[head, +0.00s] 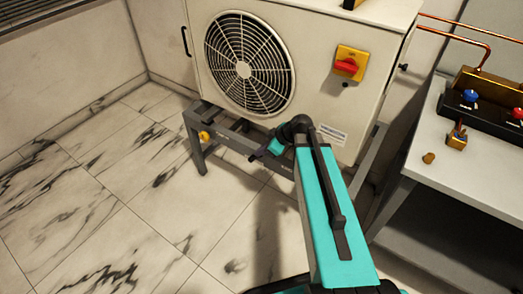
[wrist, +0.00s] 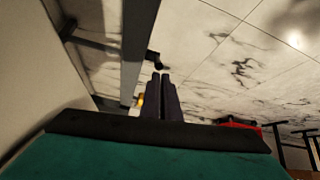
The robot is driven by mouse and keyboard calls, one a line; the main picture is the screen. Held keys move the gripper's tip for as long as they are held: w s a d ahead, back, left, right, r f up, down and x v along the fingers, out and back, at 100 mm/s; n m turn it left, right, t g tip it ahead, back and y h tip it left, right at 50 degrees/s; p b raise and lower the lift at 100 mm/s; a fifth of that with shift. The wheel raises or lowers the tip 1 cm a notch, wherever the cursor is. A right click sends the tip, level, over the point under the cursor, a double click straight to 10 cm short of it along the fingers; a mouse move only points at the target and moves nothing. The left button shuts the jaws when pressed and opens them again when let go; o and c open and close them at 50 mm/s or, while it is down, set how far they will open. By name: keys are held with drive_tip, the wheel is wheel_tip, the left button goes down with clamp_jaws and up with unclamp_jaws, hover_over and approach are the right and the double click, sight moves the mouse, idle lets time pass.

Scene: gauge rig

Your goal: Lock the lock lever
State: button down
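A yellow round part (head: 204,135) sits on the left end of the grey stand under the fan unit. It may belong to the lock lever, but I cannot tell for sure. In the wrist view, a small black lever-like piece (wrist: 153,57) sticks out beside the grey beam, just past my fingertips, with a yellow bit (wrist: 140,100) lower down, partly hidden by my fingers. My gripper (wrist: 161,76) has its two dark fingers together with nothing seen between them. In the head view my gripper (head: 257,155) is in front of the stand, right of the yellow part and apart from it.
The white fan unit (head: 300,12) stands on the grey stand (head: 195,150) and carries a red switch (head: 346,66) on a yellow plate. The marble floor at left is clear. A red object (wrist: 238,122) shows in the wrist view.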

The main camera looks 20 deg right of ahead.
drive_tip(key=p+v, duration=0.2)
drive_tip(key=v, duration=0.5)
drive_tip(key=shift+s+d, duration=0.2)
drive_tip(key=shift+s, duration=0.25)
drive_tip(key=shift+s+d+r+p, duration=0.1)
drive_tip(key=shift+d+r+p, duration=0.05)
drive_tip(key=shift+p, duration=0.65)
drive_tip(key=shift+s+d+r+p, duration=0.1)
drive_tip(key=shift+s+d+p, duration=0.4)
drive_tip(key=shift+p, duration=1.45)
drive_tip(key=shift+s, duration=0.1)
